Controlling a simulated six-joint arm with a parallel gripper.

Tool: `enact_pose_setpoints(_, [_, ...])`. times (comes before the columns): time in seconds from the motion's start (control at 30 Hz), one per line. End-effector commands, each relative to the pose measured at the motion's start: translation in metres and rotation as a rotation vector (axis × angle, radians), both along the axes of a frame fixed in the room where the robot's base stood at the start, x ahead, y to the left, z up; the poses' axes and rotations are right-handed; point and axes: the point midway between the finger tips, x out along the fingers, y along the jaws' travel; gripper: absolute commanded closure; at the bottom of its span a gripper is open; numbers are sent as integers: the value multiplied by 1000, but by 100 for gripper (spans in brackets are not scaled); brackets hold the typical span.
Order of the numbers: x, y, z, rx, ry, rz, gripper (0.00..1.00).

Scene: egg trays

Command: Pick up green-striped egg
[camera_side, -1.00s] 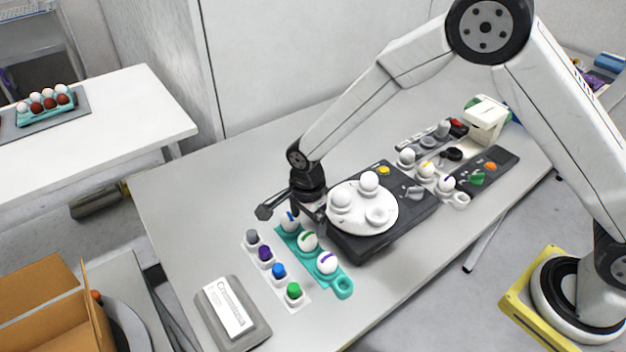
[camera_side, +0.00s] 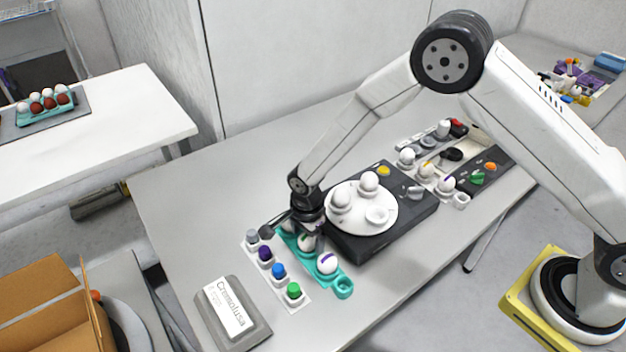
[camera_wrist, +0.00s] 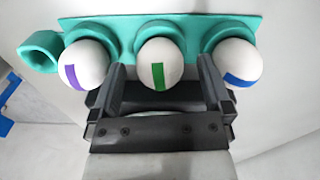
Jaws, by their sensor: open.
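The green-striped egg (camera_wrist: 160,62) sits in the middle cup of the teal tray (camera_wrist: 112,27), between a purple-striped egg (camera_wrist: 84,66) and a blue-striped egg (camera_wrist: 235,64). In the side view the green-striped egg (camera_side: 304,243) is partly hidden by my gripper. My gripper (camera_wrist: 162,82) is open, with one finger on each side of the green-striped egg in the wrist view. I cannot tell whether the fingers touch it. In the side view my gripper (camera_side: 312,226) is over the teal tray's (camera_side: 343,288) far half.
A white strip with coloured pegs (camera_side: 278,270) lies left of the teal tray. A dark box with a round white plate (camera_side: 362,224) holding two white eggs stands close on the right. More eggs (camera_side: 426,170) stand farther back. A grey block (camera_side: 250,329) lies in front.

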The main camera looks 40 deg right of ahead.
Motion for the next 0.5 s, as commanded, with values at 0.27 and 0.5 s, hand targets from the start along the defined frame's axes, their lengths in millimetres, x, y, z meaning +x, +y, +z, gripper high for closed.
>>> enact_pose_setpoints(0.27, [0,0,-10,0,-1,0,0])
enact_pose_setpoints(0.5, [0,0,-10,0,-1,0,0])
